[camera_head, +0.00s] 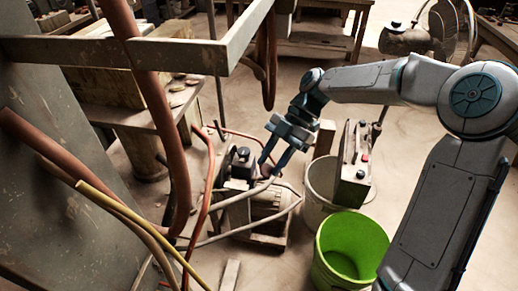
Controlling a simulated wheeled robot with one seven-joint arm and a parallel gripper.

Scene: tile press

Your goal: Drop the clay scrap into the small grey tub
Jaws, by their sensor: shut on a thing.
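My gripper (268,168) points down over the motor and pump unit, left of the tubs. Its two blue-grey fingers are shut on a small dark brown lump, which I take for the clay scrap (267,171). The lump is small and partly hidden, so its shape is unclear. A pale grey tub (314,210) stands to the right of my gripper, behind a bright green tub (350,250). The grey tub is partly hidden by a control box, and its inside shows only in part. My gripper is apart from both tubs.
The control box (352,165) with buttons stands at the grey tub's right side. The motor unit (262,207) with cables lies below my gripper. Red-brown hoses (165,130) and a metal frame (110,52) crowd the left. A wooden table (130,112) stands behind them.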

